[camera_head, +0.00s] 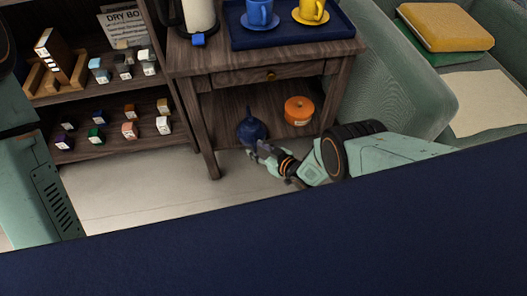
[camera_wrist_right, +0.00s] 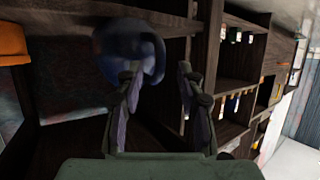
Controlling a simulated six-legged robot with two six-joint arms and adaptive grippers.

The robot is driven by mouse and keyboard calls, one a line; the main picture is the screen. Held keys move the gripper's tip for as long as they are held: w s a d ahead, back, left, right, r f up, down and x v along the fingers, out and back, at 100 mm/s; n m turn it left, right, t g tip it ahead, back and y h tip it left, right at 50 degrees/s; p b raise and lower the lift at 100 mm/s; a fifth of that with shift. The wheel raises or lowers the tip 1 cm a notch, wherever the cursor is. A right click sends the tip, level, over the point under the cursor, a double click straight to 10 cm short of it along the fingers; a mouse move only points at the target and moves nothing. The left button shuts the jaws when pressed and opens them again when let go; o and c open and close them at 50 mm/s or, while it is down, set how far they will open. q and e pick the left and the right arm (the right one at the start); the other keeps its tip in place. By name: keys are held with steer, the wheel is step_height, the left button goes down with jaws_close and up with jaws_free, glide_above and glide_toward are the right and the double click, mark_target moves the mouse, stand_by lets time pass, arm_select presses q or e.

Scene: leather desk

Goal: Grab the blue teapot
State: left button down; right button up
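The blue teapot (camera_head: 251,130) sits on the lower shelf of the wooden side table, near its left front. My right gripper (camera_head: 257,150) reaches in from the right, just in front of and below the teapot. In the right wrist view the teapot (camera_wrist_right: 115,45) is dark and slightly blurred, beyond the fingertips and mostly to the left. The right gripper's fingers (camera_wrist_right: 157,68) are apart, with nothing clearly held between them. The left finger overlaps the teapot's lower part; whether it touches cannot be told. My left gripper is out of view.
An orange round pot (camera_head: 299,110) stands right of the teapot on the same shelf. The side table's front leg (camera_head: 207,150) is left of the gripper. Above are a blue tray (camera_head: 240,39) with cups and a kettle (camera_head: 199,15). A green armchair (camera_head: 405,85) stands right.

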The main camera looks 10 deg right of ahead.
steer(key=v, duration=0.7)
steer(key=shift+s+d+r, duration=0.2)
steer(key=shift+s, duration=0.1)
steer(key=shift+c, duration=0.3)
